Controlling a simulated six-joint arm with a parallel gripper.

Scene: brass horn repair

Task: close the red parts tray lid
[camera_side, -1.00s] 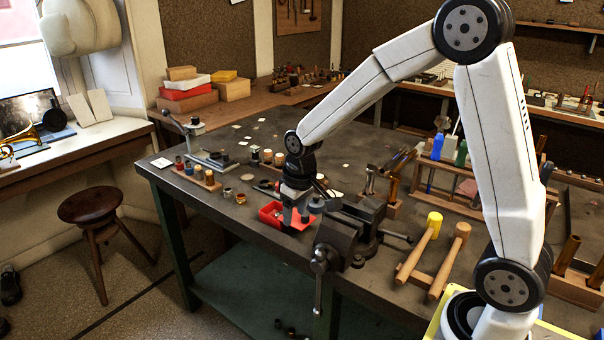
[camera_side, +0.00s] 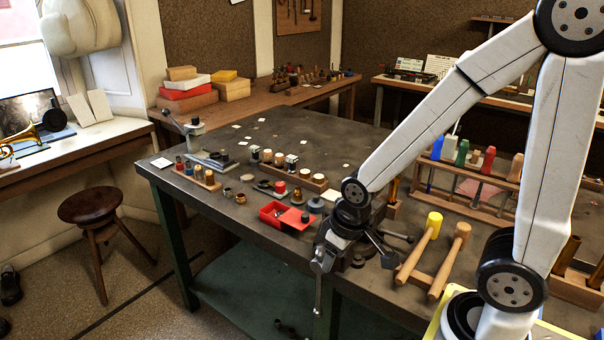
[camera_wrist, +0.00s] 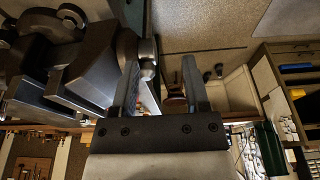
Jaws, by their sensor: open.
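The red parts tray (camera_side: 268,217) sits near the front edge of the dark workbench in the side view. A flat red lid (camera_side: 292,220) with a small dark knob covers or lies beside the right part; I cannot tell which. The tray is not clearly seen there.
The bench vise (camera_wrist: 85,70) is close beside the fingers in the wrist view. A yellow-headed mallet (camera_side: 433,222) and a wooden one (camera_side: 460,235) lie to the right. Wooden blocks with small jars (camera_side: 198,176) stand left of the tray.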

